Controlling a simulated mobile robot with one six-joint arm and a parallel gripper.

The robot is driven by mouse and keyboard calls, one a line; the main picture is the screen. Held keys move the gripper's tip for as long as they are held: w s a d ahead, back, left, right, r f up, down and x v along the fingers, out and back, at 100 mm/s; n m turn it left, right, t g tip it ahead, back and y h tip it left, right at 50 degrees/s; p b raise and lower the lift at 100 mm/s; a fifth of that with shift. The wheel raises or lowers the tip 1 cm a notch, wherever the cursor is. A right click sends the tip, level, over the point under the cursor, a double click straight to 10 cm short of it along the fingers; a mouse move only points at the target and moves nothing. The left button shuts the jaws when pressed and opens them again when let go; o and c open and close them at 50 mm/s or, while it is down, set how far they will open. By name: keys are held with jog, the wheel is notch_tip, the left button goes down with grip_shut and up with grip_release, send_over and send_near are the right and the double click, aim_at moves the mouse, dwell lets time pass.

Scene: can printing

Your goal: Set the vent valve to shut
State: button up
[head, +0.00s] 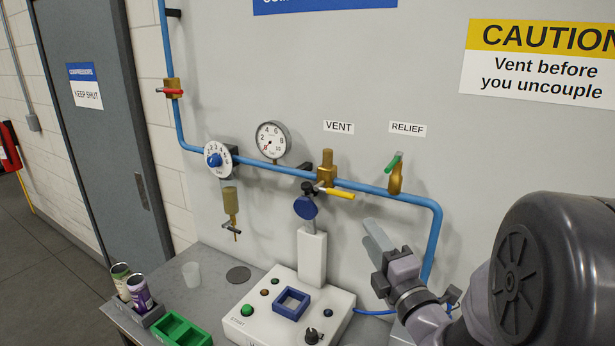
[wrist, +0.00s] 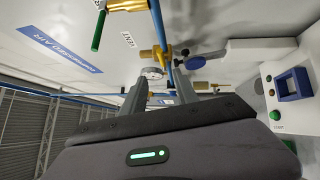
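The vent valve (head: 326,167) is a brass body on the blue pipe, below and left of the VENT label (head: 339,127). Its yellow lever (head: 340,194) points right and slightly down, roughly along the pipe and across the upright brass body. My gripper (head: 376,235) is in front of the panel, below and right of the lever, apart from it. In the wrist view my gripper (wrist: 160,86) has its two fingers spread with nothing held between them. The brass valve body (wrist: 158,52) shows beyond the fingertips there.
The relief valve (head: 395,178) with its green lever is right of the vent valve. A gauge (head: 272,139) and regulator dial (head: 214,160) are to the left. Below stands a white machine (head: 290,310) with a blue-headed column. Cans (head: 139,293) sit at the bench's left.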

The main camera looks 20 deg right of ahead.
aim_at(344, 197)
jog(key=w+p, duration=0.2)
jog(key=w, duration=0.3)
jog(key=w+r+p, duration=0.1)
jog(key=w+p, duration=0.2)
jog(key=w, duration=0.2)
jog(key=w+r+p, duration=0.1)
jog(key=w+p, duration=0.2)
jog(key=w, duration=0.3)
jog(key=shift+w, duration=0.1)
grip_shut()
dwell(0.7)
